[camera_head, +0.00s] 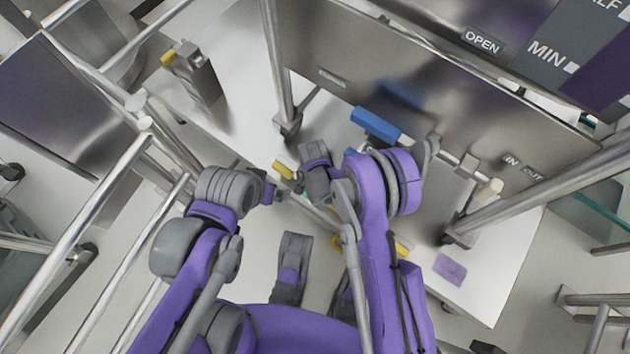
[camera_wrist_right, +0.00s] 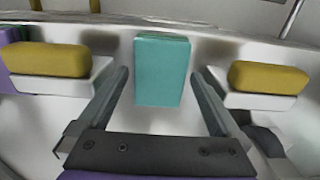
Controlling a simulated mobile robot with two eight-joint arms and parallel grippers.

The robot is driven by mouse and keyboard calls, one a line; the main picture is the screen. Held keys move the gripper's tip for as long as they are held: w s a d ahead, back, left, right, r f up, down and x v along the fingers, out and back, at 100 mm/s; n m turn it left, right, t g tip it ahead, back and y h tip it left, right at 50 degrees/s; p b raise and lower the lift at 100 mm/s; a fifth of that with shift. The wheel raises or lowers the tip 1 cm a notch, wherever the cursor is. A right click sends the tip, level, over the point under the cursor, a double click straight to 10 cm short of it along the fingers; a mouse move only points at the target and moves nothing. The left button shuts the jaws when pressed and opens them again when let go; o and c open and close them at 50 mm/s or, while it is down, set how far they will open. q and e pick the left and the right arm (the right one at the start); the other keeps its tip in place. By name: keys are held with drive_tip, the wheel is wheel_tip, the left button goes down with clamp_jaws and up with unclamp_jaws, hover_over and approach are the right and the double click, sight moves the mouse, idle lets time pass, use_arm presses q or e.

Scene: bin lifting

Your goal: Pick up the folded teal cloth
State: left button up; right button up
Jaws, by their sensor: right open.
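The folded teal cloth (camera_wrist_right: 162,80) stands out in the right wrist view, straight ahead on a pale surface. My right gripper (camera_wrist_right: 160,72) is open, with one finger on each side of the cloth in the picture; I cannot tell how far the cloth lies beyond the fingertips. I see no grip on it.
Yellow-topped pale blocks (camera_wrist_right: 45,60) and (camera_wrist_right: 268,76) flank the cloth. In the head view, a blue object (camera_head: 376,125) lies by a steel panel (camera_head: 330,50), and a purple cloth (camera_head: 450,268) lies at the counter's right. Metal posts and rails stand around the white counter (camera_head: 235,95).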

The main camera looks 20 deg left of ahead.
drive_tip(key=shift+f, duration=0.55)
drive_tip(key=c, duration=1.3)
drive_tip(key=shift+o, duration=0.2)
wheel_tip(320, 180, up, 10)
drive_tip(key=p, duration=0.2)
drive_tip(key=o, duration=0.8)
drive_tip(key=c, duration=0.5)
